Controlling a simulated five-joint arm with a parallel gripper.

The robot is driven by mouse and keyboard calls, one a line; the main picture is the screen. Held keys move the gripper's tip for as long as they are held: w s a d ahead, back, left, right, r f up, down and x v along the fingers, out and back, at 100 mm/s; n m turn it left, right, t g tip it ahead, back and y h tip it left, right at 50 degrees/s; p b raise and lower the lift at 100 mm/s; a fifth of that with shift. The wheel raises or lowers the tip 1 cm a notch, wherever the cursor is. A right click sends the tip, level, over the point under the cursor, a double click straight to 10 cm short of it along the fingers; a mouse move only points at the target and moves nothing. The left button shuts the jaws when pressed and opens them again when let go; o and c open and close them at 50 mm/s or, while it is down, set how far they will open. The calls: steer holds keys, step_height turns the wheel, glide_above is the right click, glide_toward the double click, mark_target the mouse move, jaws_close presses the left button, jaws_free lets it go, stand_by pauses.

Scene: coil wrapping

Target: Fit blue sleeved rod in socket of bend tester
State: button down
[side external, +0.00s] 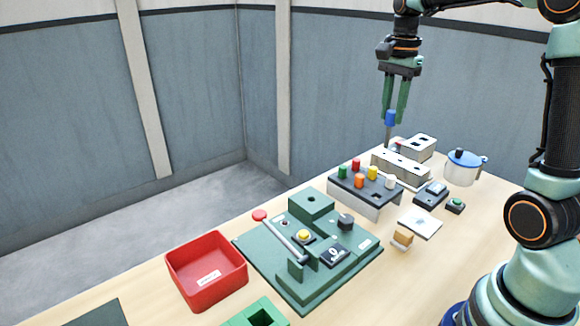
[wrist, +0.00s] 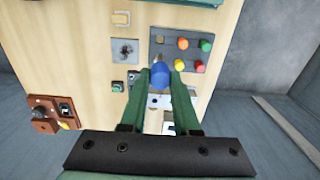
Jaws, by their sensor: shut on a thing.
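My gripper (side external: 392,112) is shut on the blue sleeved rod (side external: 390,119), above the far end of the table. The rod hangs about upright, its grey metal part below the blue sleeve. In the wrist view the blue sleeve (wrist: 161,76) sits between the two green fingers. The bend tester (side external: 345,258) is a green plate at the table's middle front, well away from my gripper. It has a raised green block with a dark round hole (side external: 311,199), a grey lever with a red knob (side external: 260,215), a yellow button and a small display.
A dark rack (side external: 345,187) holds several coloured rods between my gripper and the tester. Pale blocks with holes (side external: 400,165) stand near the rod's lower end; contact is unclear. A blue-lidded pot (side external: 462,170) stands right. A red bin (side external: 205,270) is at front left.

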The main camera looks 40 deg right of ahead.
steer(key=w+a+f+n, duration=0.4)
steer(key=w+a+f, duration=0.3)
steer(key=w+a, duration=0.3)
steer(key=a, duration=0.4)
steer(key=shift+n, duration=0.3)
steer(key=shift+f, duration=0.2)
steer(key=shift+f, duration=2.75)
steer(key=shift+f, duration=3)
steer(key=c, duration=0.6)
jaws_free()
steer(key=shift+o, duration=0.2)
